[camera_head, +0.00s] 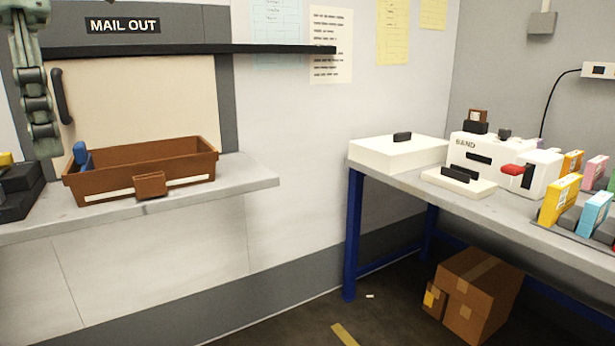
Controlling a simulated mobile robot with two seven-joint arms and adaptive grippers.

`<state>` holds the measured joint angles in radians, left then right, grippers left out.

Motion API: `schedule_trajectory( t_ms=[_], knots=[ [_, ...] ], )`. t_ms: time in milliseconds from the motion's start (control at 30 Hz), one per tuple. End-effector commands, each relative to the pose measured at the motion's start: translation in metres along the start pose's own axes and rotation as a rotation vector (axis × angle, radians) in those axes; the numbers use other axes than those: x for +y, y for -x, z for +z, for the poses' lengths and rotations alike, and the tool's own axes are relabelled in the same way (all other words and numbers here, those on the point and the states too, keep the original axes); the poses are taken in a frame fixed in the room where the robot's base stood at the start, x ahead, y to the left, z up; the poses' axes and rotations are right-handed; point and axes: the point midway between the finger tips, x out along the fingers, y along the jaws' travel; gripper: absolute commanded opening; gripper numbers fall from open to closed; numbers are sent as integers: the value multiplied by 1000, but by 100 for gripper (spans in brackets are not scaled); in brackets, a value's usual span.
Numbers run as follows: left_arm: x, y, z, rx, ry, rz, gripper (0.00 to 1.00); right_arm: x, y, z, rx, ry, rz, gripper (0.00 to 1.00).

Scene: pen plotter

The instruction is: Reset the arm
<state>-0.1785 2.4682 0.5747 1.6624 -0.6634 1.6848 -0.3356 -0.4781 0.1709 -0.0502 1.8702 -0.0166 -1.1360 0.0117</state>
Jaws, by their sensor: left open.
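My left gripper (42,140) hangs down from the upper left corner, grey-green and jointed. It appears in front of the left frame of the beige MAIL OUT hatch (140,100), to the left of the brown tray (190,172). Nothing shows in its fingers, and it is open. It is seen nearly edge-on, so the gap between the fingers is hard to make out. My right gripper is not in view.
The tray, with a blue item (80,154) at its left end, stands on a grey shelf (245,180). A black ledge (280,49) runs above. At right, a workbench (410,183) holds a white BAND machine (490,150) and coloured cartridges (558,200). Cardboard boxes (478,290) sit below.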

Motion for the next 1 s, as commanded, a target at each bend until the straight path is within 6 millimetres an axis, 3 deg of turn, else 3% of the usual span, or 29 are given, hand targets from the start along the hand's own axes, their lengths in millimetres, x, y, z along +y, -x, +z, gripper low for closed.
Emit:
schedule_trajectory(
  t_ms=[67,367,567,667,767,867,1000],
  knots=[
    [0,0,0,0,0,0,56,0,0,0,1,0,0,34],
    [45,-41,29,-427,164,-196,56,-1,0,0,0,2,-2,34],
    [94,-69,47,-798,400,-372,56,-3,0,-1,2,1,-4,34],
    [133,-90,48,-1031,608,-488,56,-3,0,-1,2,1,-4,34],
    [180,-122,38,-1253,873,-599,56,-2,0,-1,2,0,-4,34],
    [222,-169,15,-1436,1176,-696,56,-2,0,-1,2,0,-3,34],
    [260,-259,-27,-1599,1632,-788,56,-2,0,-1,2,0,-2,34]
  ],
)
